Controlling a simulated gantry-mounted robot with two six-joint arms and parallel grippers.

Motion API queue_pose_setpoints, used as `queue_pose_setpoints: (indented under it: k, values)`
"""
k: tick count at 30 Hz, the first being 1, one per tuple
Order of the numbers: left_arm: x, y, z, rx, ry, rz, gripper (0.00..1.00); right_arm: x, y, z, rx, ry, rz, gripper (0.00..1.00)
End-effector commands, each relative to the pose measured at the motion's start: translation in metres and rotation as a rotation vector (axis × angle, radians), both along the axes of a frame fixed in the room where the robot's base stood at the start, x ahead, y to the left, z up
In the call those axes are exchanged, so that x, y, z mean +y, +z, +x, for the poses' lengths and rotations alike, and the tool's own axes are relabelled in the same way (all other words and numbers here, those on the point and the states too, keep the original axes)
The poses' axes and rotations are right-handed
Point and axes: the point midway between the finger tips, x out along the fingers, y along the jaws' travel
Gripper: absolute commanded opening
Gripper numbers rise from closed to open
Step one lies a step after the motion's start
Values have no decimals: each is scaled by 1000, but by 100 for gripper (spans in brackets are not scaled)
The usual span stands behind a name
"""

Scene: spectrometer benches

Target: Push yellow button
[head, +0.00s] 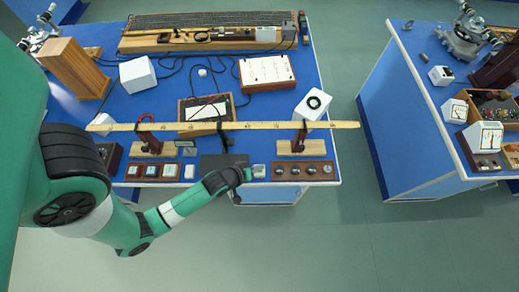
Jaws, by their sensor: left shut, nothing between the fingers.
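My left arm reaches in from the left along the front of the near blue bench. Its gripper (258,172) is shut and empty, at the bench's front edge. A dark red panel with several round dark knobs or buttons (303,170) lies just right of the gripper's tips. Another dark red panel with pale square switches or buttons (151,170) lies to the left of the gripper, beyond the forearm. I cannot make out a yellow button on either panel; the details are too small. My right gripper is not in view.
A long yellow ruler (260,125) spans the near bench on wooden stands, just behind the gripper. White boxes (138,75) and cables lie farther back. A second blue bench (410,120) stands to the right across a clear floor gap (355,215).

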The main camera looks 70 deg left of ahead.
Motion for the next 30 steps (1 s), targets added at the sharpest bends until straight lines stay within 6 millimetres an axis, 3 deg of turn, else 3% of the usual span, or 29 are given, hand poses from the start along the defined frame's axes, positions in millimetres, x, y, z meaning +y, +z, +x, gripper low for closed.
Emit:
queue_pose_setpoints:
  k: [30]
  values:
    - [0,-12,0,0,0,0,0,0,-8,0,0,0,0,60]
